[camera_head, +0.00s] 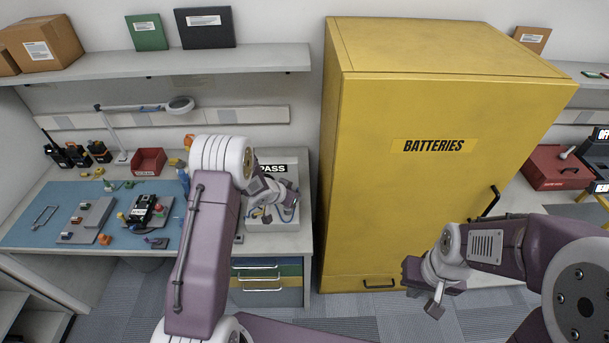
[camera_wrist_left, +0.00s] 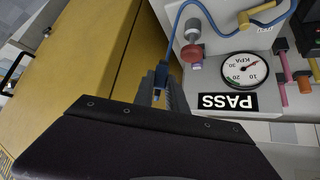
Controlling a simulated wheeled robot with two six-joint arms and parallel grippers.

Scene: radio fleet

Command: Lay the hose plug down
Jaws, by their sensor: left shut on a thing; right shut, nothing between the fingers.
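My left gripper (camera_head: 262,216) is over the right end of the workbench, in front of the white test unit (camera_head: 286,222) with the PASS sign. In the left wrist view my left gripper (camera_wrist_left: 160,92) is shut on the hose plug (camera_wrist_left: 157,94), a small blue piece mostly hidden between the fingers. A blue hose (camera_wrist_left: 179,22) runs up from it and curves right over the unit. The unit carries a round KPA gauge (camera_wrist_left: 244,70), a red knob (camera_wrist_left: 192,53) and a yellow lever (camera_wrist_left: 258,15). My right gripper (camera_head: 432,306) is shut and empty in front of the yellow cabinet.
The tall yellow BATTERIES cabinet (camera_head: 430,190) stands just right of the workbench. On the bench are a blue mat (camera_head: 30,232) with radio parts, a red bin (camera_head: 149,161), a lamp (camera_head: 122,150) and several radios (camera_head: 76,154). A shelf (camera_head: 180,64) runs above.

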